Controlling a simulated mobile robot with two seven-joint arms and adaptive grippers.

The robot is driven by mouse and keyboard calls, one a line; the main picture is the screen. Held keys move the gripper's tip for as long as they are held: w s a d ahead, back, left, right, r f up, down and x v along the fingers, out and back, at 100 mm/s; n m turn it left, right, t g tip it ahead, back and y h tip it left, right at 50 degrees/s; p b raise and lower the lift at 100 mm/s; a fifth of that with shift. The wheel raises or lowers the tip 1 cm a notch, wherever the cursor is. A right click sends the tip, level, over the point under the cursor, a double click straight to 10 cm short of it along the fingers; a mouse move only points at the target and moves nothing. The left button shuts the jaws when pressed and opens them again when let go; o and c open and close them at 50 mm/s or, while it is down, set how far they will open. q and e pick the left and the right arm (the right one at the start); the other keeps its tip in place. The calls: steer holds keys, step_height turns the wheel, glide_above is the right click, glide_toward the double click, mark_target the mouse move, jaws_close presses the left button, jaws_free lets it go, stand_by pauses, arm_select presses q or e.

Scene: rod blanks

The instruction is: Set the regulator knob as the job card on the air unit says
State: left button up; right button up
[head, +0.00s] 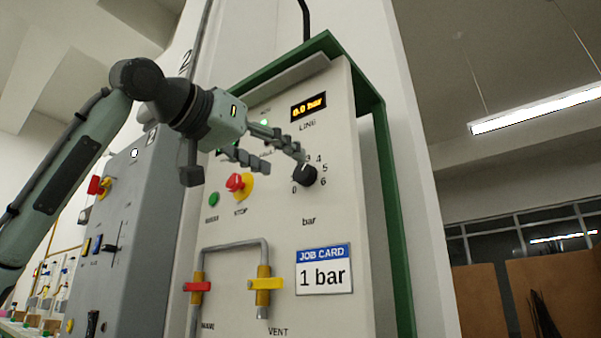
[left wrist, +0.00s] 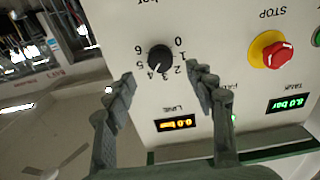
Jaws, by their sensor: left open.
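The black regulator knob (head: 305,175) sits on the pale air unit panel with a scale from 0 to 6 around it. It also shows in the left wrist view (left wrist: 160,58), upside down; I cannot tell its pointer's setting. The job card (head: 323,270) reads "1 bar". The line display (head: 308,107) reads 0.0 bar. My left gripper (head: 286,162) is open and empty. In the left wrist view its fingertips (left wrist: 160,75) are apart, toward either side of the knob, not closed on it. My right gripper is not in view.
A red stop button (head: 236,182) on a yellow base is left of the knob. Below are a red main valve handle (head: 197,287) and a yellow vent handle (head: 265,284) on a pipe. The tank display (left wrist: 287,104) reads 8.0 bar. A grey cabinet (head: 125,230) stands left.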

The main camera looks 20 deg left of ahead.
mark_target(301, 173)
arm_select(q)
steer(key=x, duration=0.5)
steer(key=shift+w+d, duration=0.1)
steer(key=shift+w, duration=0.2)
steer(key=c, duration=1.2)
